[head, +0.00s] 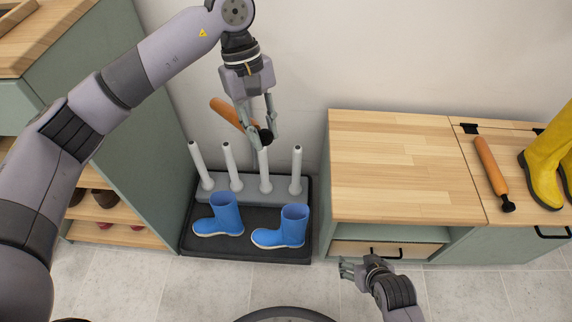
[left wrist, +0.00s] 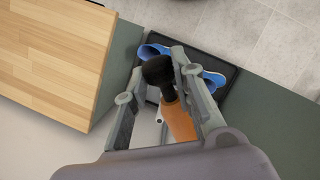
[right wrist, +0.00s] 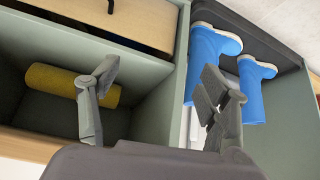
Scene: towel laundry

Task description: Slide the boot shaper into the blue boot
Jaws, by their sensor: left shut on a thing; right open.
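Two blue boots stand upright on a black tray (head: 250,248), the left one (head: 220,215) and the right one (head: 284,228). They also show in the right wrist view (right wrist: 208,55). An orange boot shaper (head: 224,111) with a black knob is held by my left gripper (head: 261,138), which is shut on it near the knob, above the boots and the white posts. The shaper is tilted; in the left wrist view its orange body (left wrist: 179,122) lies between the fingers. My right gripper (head: 352,270) is open and empty, low in front of the wooden-topped cabinet.
A grey rack with several upright white posts (head: 228,165) stands behind the boots. A second orange shaper (head: 490,165) and yellow boots (head: 545,165) rest on the right cabinet top. A yellow roll (right wrist: 70,84) lies in the open compartment. The left cabinet top (head: 375,165) is clear.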

